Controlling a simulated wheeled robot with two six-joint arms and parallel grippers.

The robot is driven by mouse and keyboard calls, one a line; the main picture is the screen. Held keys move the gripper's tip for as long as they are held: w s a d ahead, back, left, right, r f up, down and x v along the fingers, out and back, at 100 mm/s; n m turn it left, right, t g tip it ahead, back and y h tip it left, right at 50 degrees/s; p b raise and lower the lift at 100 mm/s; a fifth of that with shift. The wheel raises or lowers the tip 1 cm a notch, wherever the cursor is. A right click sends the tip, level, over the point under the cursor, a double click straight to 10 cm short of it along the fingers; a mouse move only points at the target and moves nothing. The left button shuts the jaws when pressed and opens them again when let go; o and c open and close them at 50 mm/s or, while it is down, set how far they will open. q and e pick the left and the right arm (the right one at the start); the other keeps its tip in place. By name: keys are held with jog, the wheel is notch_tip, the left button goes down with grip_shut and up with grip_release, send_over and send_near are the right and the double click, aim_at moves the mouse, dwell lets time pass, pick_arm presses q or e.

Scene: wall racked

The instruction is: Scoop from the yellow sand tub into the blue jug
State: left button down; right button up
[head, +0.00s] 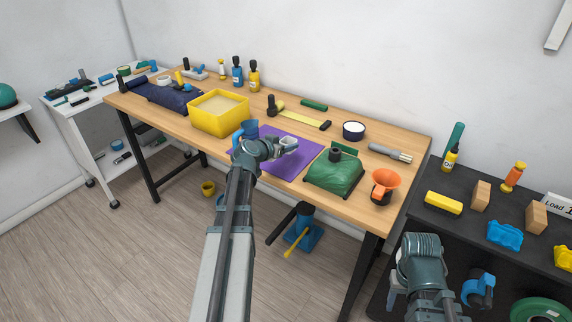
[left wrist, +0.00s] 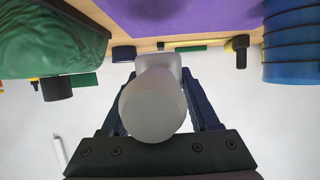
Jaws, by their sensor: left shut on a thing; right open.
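The yellow tub (head: 217,120) of sand stands towards the back left of the wooden table. The blue jug (head: 250,127) stands on the purple mat in front of it, partly hidden by my left arm. It also shows at the right edge of the left wrist view (left wrist: 292,48). My left gripper (head: 278,149) is shut on a pale grey scoop (head: 289,142), held over the mat to the right of the jug. The scoop's handle end fills the middle of the left wrist view (left wrist: 153,108); its contents cannot be told. My right gripper (head: 421,245) is open and empty by the dark shelf.
A green bag (head: 335,173) and an orange funnel cup (head: 385,185) sit at the table's right. A dark bowl (head: 353,130) and a grey tool (head: 390,153) lie behind. Bare purple mat (head: 280,166) surrounds the scoop. The dark shelf (head: 470,232) holds blocks and bottles.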

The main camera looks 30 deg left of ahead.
aim_at(286, 165)
pick_arm(q)
jog(key=shift+f+b, duration=2.3)
jog(key=shift+f, duration=0.4)
jog(key=shift+f, duration=0.25)
jog(key=shift+c, duration=0.6)
grip_release()
jog(key=shift+r, duration=0.15)
